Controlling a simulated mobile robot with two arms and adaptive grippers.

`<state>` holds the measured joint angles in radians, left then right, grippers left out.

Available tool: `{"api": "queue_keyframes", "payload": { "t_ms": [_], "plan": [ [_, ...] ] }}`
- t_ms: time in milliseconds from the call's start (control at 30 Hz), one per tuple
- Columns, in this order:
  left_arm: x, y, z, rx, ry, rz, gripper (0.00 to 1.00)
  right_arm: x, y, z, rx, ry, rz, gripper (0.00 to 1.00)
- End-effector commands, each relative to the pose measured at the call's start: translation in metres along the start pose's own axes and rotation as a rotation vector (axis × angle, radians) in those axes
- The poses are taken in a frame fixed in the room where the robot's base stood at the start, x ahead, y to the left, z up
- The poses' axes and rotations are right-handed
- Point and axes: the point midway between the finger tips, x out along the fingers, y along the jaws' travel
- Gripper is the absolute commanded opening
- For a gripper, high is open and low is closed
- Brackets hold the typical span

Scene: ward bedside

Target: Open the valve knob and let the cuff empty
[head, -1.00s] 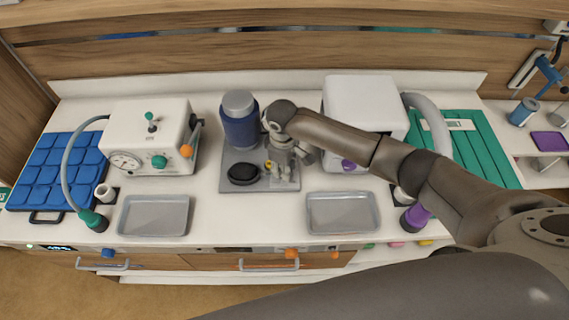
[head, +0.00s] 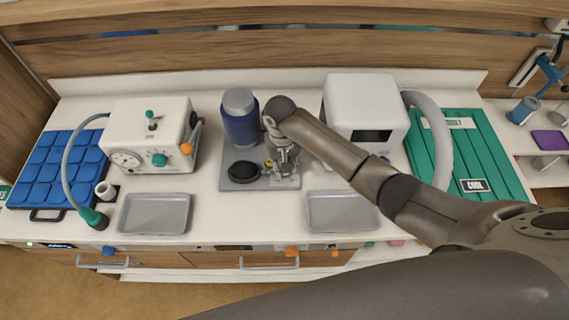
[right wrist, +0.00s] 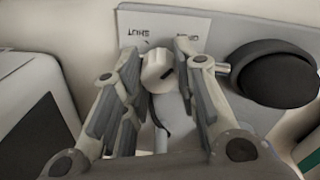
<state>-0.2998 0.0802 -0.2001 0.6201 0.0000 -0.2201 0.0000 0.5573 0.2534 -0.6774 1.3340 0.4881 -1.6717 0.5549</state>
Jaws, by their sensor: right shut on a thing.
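The pale valve knob (right wrist: 157,72) shows in the right wrist view between the fingertips of my right gripper (right wrist: 158,62). That gripper is shut on the knob. A black bulb (right wrist: 274,76) lies beside it, joined by a short stem. A white card (right wrist: 176,27) behind the knob bears the word SHUT and another word, upside down. In the head view my right gripper (head: 284,166) points down over the grey board (head: 238,157), hiding the knob. The blue cuff (head: 241,130) is wrapped around a grey cylinder (head: 238,99) behind the bulb. My left gripper is not in view.
A white gauge box (head: 150,115) stands left, and a white box with a dark screen (head: 365,95) right. Two empty grey trays, left (head: 155,214) and right (head: 342,212), lie at the front. The bare counter between the trays is free.

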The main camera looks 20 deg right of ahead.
Motion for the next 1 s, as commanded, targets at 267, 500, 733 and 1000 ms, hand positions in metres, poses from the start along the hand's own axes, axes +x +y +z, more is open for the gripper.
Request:
{"api": "queue_keyframes", "payload": {
  "t_ms": [267, 500, 733, 1000],
  "plan": [
    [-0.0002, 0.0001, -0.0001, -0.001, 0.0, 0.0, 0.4, -0.0014, -0.0001, -0.0017, 0.087, 0.001, -0.001, 0.04],
    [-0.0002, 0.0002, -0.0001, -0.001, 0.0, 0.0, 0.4, -0.0018, 0.0002, -0.0021, 0.106, 0.001, -0.001, 0.04],
    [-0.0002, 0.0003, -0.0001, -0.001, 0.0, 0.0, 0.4, -0.0019, 0.0003, -0.0023, 0.106, 0.002, -0.001, 0.04],
    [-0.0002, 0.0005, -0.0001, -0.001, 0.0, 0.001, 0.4, -0.0012, 0.0003, -0.0015, 0.104, 0.0, -0.001, 0.51]
  ]
}}
